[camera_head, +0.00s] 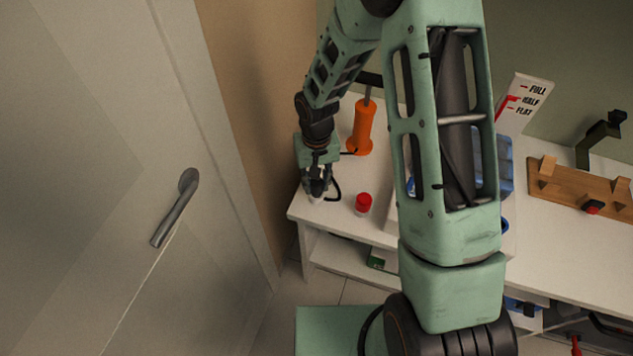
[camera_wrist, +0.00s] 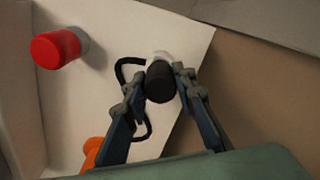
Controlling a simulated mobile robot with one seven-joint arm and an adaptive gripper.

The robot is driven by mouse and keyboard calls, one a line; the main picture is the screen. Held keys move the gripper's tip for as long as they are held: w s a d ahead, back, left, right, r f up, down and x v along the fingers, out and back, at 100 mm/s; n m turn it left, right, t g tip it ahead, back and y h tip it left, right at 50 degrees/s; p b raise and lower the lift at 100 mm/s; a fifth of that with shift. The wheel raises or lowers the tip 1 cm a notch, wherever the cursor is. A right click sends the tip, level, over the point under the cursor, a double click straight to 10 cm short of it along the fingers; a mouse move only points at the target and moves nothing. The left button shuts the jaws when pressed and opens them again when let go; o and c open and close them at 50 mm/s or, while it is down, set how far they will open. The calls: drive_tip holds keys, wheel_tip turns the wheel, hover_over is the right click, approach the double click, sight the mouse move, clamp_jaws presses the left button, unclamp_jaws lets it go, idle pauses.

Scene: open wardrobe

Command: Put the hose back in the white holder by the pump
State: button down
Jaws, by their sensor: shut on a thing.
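The orange pump (camera_head: 362,128) stands upright on the white table near its left end. Part of it shows at the lower left of the wrist view (camera_wrist: 92,152). My gripper (camera_head: 318,187) is low over the table's left front corner, beside the pump. In the wrist view my gripper (camera_wrist: 160,76) is shut on the black end of the hose (camera_wrist: 160,84). The thin black hose curves beside the left finger. A small whitish piece, apparently the white holder (camera_wrist: 160,56), shows just beyond the hose end, mostly hidden. I cannot tell whether the hose end is in it.
A red-capped object (camera_head: 363,203) stands on the table right of my gripper; it also shows in the wrist view (camera_wrist: 57,48). The table edge is close. A wooden rack (camera_head: 575,188) and a gauge sign (camera_head: 524,100) are farther right. A door (camera_head: 100,180) fills the left.

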sight(316, 181)
drive_tip(key=shift+f+b, duration=0.45)
drive_tip(key=shift+f, duration=0.15)
drive_tip(key=c, duration=1.5)
unclamp_jaws()
drive_tip(key=shift+r, duration=0.15)
wheel_tip(316, 181, up, 12)
drive_tip(key=shift+f, duration=0.1)
